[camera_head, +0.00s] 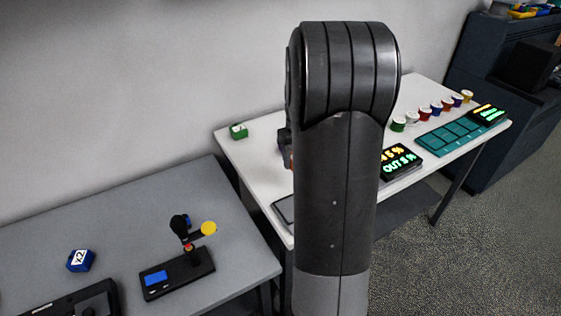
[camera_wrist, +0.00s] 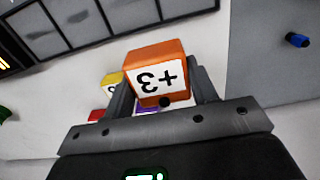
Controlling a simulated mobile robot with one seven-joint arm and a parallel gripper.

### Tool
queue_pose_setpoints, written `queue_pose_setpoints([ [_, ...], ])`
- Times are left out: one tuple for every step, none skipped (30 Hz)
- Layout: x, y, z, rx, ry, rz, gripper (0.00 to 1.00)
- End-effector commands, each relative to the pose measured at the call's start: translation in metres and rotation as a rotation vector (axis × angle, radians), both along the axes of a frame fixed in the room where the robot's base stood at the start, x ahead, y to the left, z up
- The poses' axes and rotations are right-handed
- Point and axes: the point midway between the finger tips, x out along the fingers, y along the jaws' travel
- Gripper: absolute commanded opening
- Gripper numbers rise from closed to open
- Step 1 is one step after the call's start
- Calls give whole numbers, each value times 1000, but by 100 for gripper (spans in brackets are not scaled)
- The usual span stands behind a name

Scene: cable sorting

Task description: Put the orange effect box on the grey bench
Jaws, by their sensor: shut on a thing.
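The orange effect box (camera_wrist: 155,58), marked "+3", sits between the two fingers of my gripper (camera_wrist: 158,80) in the wrist view. My gripper is shut on it. The grey bench (camera_head: 225,235) is at the lower left of the head view, apart from the gripper.
On the bench are a blue "x2" box (camera_head: 81,260), a black device with a yellow disc (camera_head: 178,273) and another black device (camera_head: 80,302). A green box (camera_head: 238,131) and a teal tray (camera_head: 452,137) are on the white table. The bench's back right is bare.

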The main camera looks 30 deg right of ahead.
Motion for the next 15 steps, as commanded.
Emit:
queue_pose_setpoints([
  [-4, -4, 3, 0, 0, -2, 26],
  [-6, -5, 5, 0, 0, -1, 26],
  [-7, -7, 6, 0, -1, 0, 26],
  [-9, -8, 7, 0, -1, 0, 26],
  [-9, -9, 8, -1, -1, 0, 26],
  [-10, -9, 9, -1, -1, 0, 26],
  [-10, -10, 9, -1, -1, 0, 26],
  [-10, -10, 9, 0, -1, 2, 26],
  [-9, -9, 9, 0, 0, 7, 26],
  [-6, -7, 8, -1, 0, 13, 26],
  [-3, -4, 8, -1, 0, 23, 26],
  [3, 0, 7, -1, 1, 41, 26],
  [9, 5, 7, -2, 1, 59, 26],
  [16, 11, 6, -2, 2, 82, 26],
  [27, 20, 5, -3, 2, 116, 26],
])
